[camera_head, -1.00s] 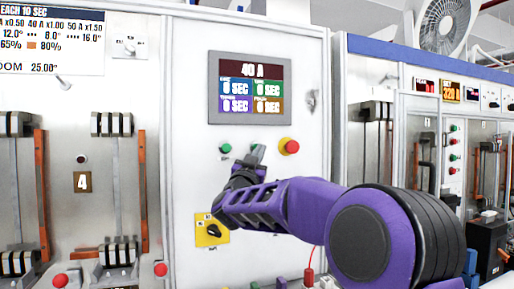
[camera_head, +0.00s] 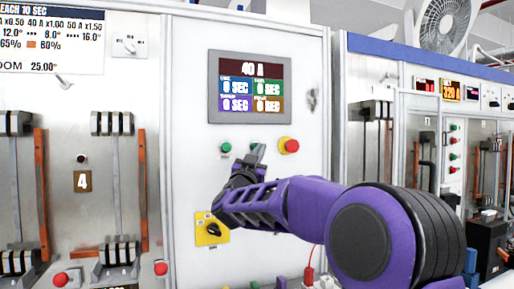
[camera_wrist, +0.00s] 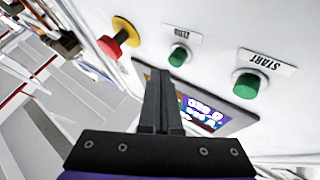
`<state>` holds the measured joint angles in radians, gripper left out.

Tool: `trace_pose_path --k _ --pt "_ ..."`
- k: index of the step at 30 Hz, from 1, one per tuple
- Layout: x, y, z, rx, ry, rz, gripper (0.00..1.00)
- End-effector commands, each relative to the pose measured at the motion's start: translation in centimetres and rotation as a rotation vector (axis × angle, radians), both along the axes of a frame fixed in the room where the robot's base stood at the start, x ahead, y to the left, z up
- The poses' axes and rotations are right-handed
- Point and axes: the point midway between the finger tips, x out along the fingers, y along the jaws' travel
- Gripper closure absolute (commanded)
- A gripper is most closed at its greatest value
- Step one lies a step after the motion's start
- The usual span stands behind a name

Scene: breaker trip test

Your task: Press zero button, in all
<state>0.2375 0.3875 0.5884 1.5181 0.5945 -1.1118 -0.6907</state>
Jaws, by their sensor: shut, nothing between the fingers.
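The green button under the small label that appears to read ZERO (camera_wrist: 179,55) is on the white panel in the wrist view, just beyond my fingertips. In the head view this zero button (camera_head: 254,146) is partly hidden by my gripper (camera_head: 259,152). My gripper also shows in the wrist view (camera_wrist: 160,74), with its fingers together and empty. The tips are close to the button; I cannot tell whether they touch it. The green START button (camera_wrist: 250,84) is to the right in the wrist view and left of my gripper in the head view (camera_head: 225,147).
A red stop button on a yellow base (camera_head: 290,146) sits close to the right of my gripper. The display (camera_head: 249,87) above reads 40 A with several SEC readings near 0. A yellow rotary switch (camera_head: 211,229) is below. Metal test bays (camera_head: 65,130) stand to the left.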

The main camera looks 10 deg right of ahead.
Motion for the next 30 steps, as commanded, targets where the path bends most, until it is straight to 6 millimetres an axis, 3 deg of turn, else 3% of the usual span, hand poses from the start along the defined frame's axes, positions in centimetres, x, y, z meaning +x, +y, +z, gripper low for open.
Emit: trace_pose_path --k 30 --pt "0.84 0.21 -0.02 0.0 0.001 0.0 1.0"
